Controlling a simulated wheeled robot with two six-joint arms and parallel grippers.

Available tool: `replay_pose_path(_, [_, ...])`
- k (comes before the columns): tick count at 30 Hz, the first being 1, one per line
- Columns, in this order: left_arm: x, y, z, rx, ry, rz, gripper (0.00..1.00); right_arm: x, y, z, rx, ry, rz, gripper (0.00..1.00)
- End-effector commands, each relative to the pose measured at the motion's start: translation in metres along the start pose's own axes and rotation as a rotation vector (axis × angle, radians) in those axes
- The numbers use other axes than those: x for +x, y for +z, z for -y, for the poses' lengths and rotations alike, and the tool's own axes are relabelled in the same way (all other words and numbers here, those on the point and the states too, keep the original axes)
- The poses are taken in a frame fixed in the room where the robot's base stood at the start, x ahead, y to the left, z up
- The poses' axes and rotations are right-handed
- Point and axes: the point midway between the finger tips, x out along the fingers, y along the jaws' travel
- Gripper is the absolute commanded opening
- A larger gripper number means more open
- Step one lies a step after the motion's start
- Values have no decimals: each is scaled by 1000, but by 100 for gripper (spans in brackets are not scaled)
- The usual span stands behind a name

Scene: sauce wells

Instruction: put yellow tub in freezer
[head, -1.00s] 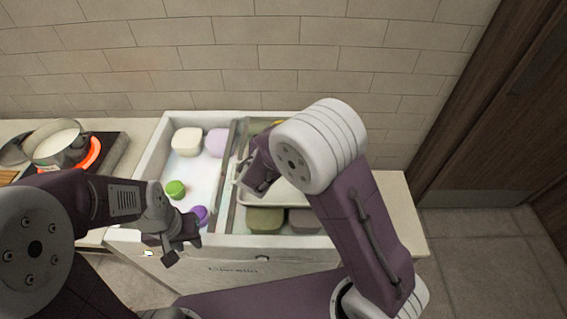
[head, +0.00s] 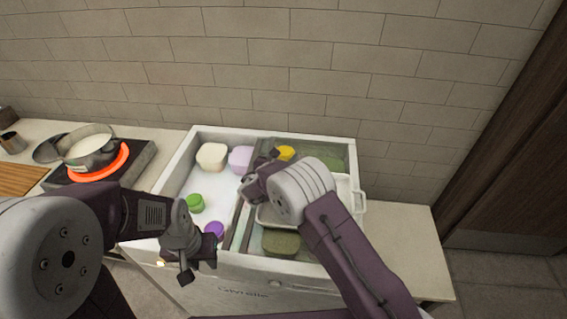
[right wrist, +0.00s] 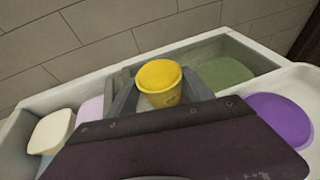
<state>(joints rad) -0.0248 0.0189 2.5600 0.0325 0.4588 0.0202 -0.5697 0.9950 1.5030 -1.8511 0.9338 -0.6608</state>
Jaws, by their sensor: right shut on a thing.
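The yellow tub (head: 286,152) is at the back of the freezer's right-hand compartment. In the right wrist view the yellow tub (right wrist: 158,84) stands between the fingers of my right gripper (right wrist: 160,95), which is shut on it. In the head view my right gripper (head: 268,160) is partly hidden by its own wrist. The open-topped freezer (head: 172,165) has a white left compartment and a greenish right one, with a divider between. My left gripper (head: 198,264) hangs at the freezer's front left edge, open and empty.
The left compartment holds a cream tub (head: 212,155), a lilac tub (head: 241,158), a green tub (head: 195,203) and a purple tub (head: 214,230). A white basket (head: 359,200) and dark green tub (head: 283,242) are on the right. A pot (head: 88,150) stands on a glowing burner (head: 118,165).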

Motion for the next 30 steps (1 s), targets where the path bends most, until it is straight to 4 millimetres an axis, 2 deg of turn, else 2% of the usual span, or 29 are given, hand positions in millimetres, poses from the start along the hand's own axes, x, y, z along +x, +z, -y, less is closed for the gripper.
replay_pose_path(1, [12, 1, 0, 0, 0, 0, 32, 6, -16, 0, -1, 0, -1, 17])
replay_pose_path(2, [14, 2, 0, 0, 0, 0, 32, 7, -18, 0, -1, 0, 0, 17])
replay_pose_path(8, [10, 1, 0, 0, 0, 0, 32, 5, -15, 0, 1, 0, 1, 17])
replay_pose_path(14, [16, 2, 0, 0, 0, 0, 32, 8, -21, 0, 1, 0, 1, 17])
replay_pose_path(15, [14, 2, 0, 0, 0, 0, 32, 7, -19, 0, 1, 0, 0, 71])
replay_pose_path(16, [14, 2, 0, 0, 0, 0, 32, 7, -19, 0, 1, 0, 0, 79])
replay_pose_path(17, [14, 2, 0, 0, 0, 0, 32, 7, -19, 0, 1, 0, 0, 81])
replay_pose_path(26, [12, 1, 0, 0, 0, 0, 32, 6, -16, 0, 1, 0, 0, 81])
replay_pose_path(28, [7, 1, 0, 0, 0, 0, 32, 2, -12, 0, 0, 1, 0, 81])
replay_pose_path(30, [10, 1, 0, 0, 0, 0, 32, -12, -14, -1, 0, 3, 1, 81])
